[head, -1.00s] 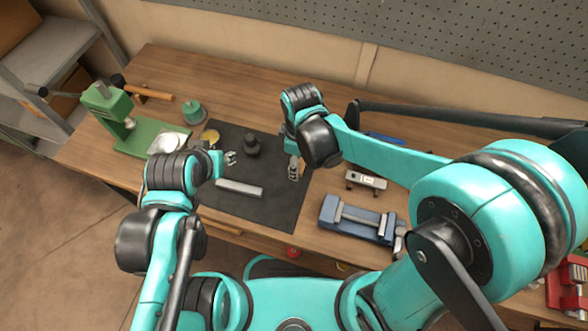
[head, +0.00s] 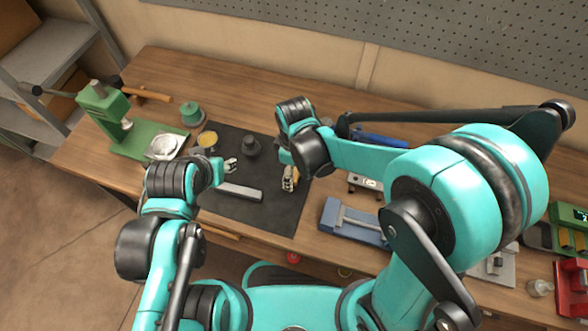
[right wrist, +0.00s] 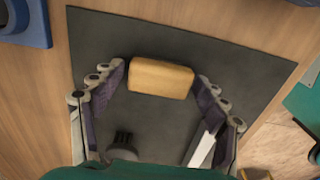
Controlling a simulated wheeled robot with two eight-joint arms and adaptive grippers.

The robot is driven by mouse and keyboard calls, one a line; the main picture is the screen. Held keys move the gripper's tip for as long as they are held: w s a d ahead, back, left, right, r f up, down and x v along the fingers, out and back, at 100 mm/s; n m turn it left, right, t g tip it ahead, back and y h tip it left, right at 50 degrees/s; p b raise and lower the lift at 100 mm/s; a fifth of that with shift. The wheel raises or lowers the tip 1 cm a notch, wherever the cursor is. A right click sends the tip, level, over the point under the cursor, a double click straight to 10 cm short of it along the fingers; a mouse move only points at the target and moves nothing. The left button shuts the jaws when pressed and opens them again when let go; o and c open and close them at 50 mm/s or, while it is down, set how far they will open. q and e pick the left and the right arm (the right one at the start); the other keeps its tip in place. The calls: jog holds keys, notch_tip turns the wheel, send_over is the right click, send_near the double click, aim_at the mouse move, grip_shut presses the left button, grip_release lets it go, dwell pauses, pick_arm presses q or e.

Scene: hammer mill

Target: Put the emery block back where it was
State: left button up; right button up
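The emery block (right wrist: 161,78) is a tan, rounded block, seen in the right wrist view between the fingertips of my right gripper (right wrist: 162,82). The finger pads close in on its two ends and seem to touch them. In the head view my right gripper (head: 290,180) is over the right part of the dark mat (head: 270,208), with only a little of the block showing. The block's height above the mat is hard to judge. My left gripper (head: 231,165) is over the mat's left part, near a grey bar; its small fingers hold nothing that I can see.
The grey bar (head: 240,192) and a black knob-like piece (head: 252,148) are on the mat. A blue vise (head: 350,222) stands right of it. A yellow round piece (head: 207,138) and a green press (head: 105,103) are at left. The mat's front right is clear.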

jog(key=shift+r, duration=0.15)
jog(key=shift+r+p, duration=0.3)
jog(key=shift+r, duration=0.05)
notch_tip(320, 180, up, 11)
jog(key=p, duration=0.4)
jog(key=s+d+r+m+t, duration=0.2)
jog(key=d+m+t, duration=0.1)
jog(key=d+m, duration=0.4)
jog(key=s+d+r+m+t, duration=0.3)
jog(key=d+m, duration=0.4)
jog(key=d, duration=0.3)
jog(key=shift+d+r+t, duration=0.3)
jog(key=shift+d+t, duration=0.1)
jog(key=shift+t, duration=0.2)
jog(key=shift+s, duration=0.1)
jog(key=shift+f+b, duration=0.85)
jog(key=shift+f, duration=0.05)
